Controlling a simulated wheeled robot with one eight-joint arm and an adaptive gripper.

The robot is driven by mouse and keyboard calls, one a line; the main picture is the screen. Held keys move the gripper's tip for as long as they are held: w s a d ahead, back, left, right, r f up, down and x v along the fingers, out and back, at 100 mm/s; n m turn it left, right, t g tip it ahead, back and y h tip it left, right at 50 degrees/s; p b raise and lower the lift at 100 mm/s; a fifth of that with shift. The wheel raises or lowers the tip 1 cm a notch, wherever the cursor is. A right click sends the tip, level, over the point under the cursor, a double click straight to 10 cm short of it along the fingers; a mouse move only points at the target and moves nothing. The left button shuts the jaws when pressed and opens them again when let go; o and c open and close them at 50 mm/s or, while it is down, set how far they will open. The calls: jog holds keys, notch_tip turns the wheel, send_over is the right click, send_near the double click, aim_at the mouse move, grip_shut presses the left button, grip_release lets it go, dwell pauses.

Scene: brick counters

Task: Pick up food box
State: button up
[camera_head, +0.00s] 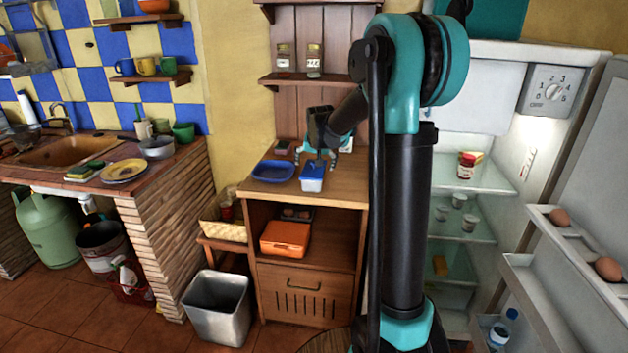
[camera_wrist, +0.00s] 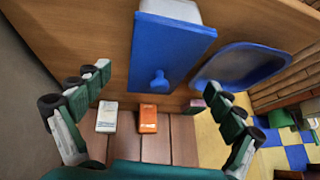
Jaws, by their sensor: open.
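A food box (camera_head: 312,184) with a white body and blue lid stands on the wooden cabinet top (camera_head: 272,189). In the wrist view its blue lid (camera_wrist: 165,48) with a round knob faces me, and part of the white body shows at the top edge. My gripper (camera_head: 319,158) is just above and behind the box, pointing down. In the wrist view my gripper (camera_wrist: 155,82) has its fingers spread wide, with nothing between them. The lid lies beyond the fingertips, apart from them.
A blue tray (camera_head: 273,171) sits left of the box, close beside it. An orange container (camera_head: 285,238) is on the cabinet's lower shelf. A wall shelf (camera_head: 308,80) with two jars hangs above. An open fridge (camera_head: 470,170) stands at right, and a metal bin (camera_head: 218,308) on the floor.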

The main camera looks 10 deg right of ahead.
aim_at(314, 169)
jog(key=shift+x, duration=1.8)
jog(key=shift+c, duration=0.5)
jog(key=shift+r, duration=0.1)
jog(key=c, duration=1.2)
